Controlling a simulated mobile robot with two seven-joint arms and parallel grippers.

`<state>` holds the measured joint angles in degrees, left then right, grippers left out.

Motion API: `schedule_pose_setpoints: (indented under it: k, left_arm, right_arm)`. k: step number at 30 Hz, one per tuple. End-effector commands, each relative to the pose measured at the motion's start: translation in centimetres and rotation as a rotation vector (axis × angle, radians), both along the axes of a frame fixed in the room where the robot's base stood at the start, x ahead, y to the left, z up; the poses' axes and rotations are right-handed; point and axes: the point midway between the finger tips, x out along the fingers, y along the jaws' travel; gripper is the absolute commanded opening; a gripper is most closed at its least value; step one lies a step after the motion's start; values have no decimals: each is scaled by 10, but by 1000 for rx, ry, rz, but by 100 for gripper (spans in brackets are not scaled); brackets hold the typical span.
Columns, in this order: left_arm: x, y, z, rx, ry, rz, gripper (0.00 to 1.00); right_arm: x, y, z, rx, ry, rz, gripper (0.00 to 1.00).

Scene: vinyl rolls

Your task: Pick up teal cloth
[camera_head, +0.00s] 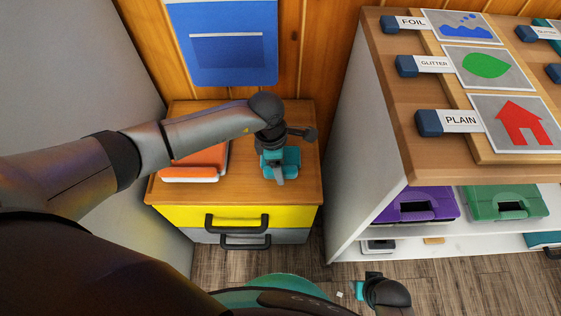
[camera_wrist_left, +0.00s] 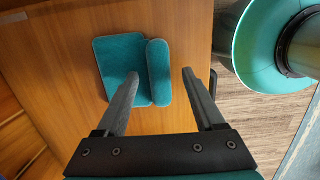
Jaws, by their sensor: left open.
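The teal cloth (camera_head: 291,158) lies on the wooden top of a small drawer cabinet, partly hidden behind my left gripper (camera_head: 278,177) in the head view. In the left wrist view the cloth (camera_wrist_left: 116,55) shows a flat folded part and a narrow rounded roll along its right side. My left gripper (camera_wrist_left: 160,73) is open above the cloth. The roll lies between its fingertips in that view, and the left finger overlaps the flat part. No contact can be made out. Part of my right gripper (camera_head: 360,289) shows low in the head view; its fingers are unclear.
An orange stack (camera_head: 202,160) sits on the cabinet (camera_head: 235,110), left of the cloth, under my left arm. A blue panel (camera_head: 228,45) is on the wall behind.

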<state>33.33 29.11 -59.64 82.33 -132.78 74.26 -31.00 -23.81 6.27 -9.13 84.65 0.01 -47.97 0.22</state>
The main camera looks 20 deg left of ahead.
Motion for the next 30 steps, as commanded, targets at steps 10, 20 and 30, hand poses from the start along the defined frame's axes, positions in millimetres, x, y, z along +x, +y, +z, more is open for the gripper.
schedule_pose_setpoints:
  k: [10,20,30]
  left_arm:
    - [0,0,-4,0,0,1,70]
    - [0,0,-3,1,0,1,50]
    - [0,0,-3,1,0,1,12]
  right_arm:
    - [-1,0,-3,0,2,0,50]
    - [-1,0,-3,-1,3,1,50]
    - [-2,0,-3,0,4,1,50]
